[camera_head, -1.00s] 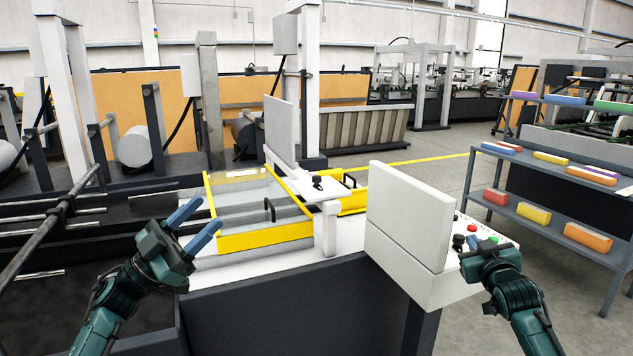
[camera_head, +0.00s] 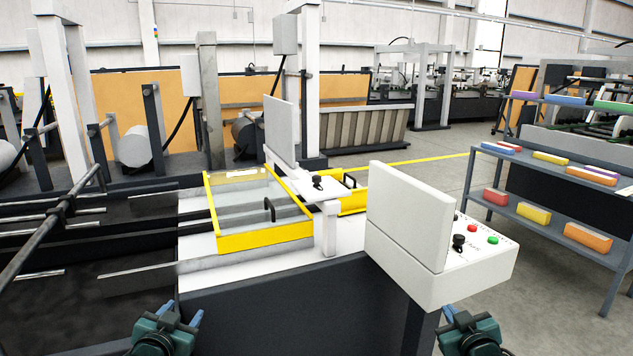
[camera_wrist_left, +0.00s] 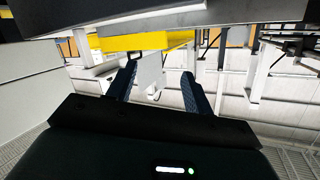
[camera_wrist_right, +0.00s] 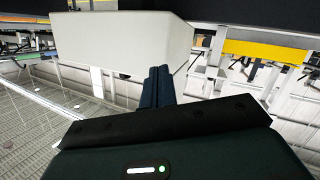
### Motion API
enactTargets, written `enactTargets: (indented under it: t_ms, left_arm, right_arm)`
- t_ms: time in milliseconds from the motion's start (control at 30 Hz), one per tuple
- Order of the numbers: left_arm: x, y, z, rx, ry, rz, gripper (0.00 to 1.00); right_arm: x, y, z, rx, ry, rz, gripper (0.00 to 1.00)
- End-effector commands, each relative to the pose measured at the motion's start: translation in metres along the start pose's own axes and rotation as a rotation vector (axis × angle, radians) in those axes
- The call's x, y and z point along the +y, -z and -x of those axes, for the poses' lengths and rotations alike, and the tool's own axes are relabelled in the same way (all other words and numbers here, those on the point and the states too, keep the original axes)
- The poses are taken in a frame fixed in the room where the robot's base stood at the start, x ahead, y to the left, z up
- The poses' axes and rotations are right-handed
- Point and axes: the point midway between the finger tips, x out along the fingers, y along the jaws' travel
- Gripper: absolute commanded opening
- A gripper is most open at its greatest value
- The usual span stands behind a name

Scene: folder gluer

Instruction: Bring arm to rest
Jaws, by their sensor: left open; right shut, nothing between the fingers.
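My left gripper (camera_head: 183,316) is low at the bottom of the head view, in front of the dark machine side. In the left wrist view its two blue fingers (camera_wrist_left: 160,82) stand apart with nothing between them. My right gripper (camera_head: 447,316) is at the bottom right of the head view, below the control box. In the right wrist view its fingers (camera_wrist_right: 157,84) are together and empty. The control box (camera_head: 465,275) carries red and green buttons and a black knob, all clear of both grippers. My forearms are mostly out of frame.
The machine's dark side panel (camera_head: 290,310) stands ahead between the grippers. A yellow-framed clear guard (camera_head: 265,242) sits on the white table. A grey shelf (camera_head: 560,218) with coloured boxes stands at the right. Open floor (camera_head: 535,315) lies between shelf and control box.

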Motion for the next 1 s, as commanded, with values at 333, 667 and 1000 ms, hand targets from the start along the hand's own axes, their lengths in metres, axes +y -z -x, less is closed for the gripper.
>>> enactTargets:
  t_ms: [333, 667, 1000]
  left_arm:
    - [0.148, -0.127, 0.163, -0.204, -0.237, 0.115, 0.51]
    - [0.201, -0.152, 0.273, -0.323, -0.328, 0.225, 0.51]
    - [0.203, -0.153, 0.279, -0.33, -0.332, 0.232, 0.51]
  right_arm:
    - [-0.149, -0.127, 0.164, -0.205, 0.238, -0.115, 0.0]
    - [-0.201, -0.152, 0.273, -0.324, 0.329, -0.225, 0.0]
    - [-0.203, -0.153, 0.279, -0.332, 0.333, -0.232, 0.0]
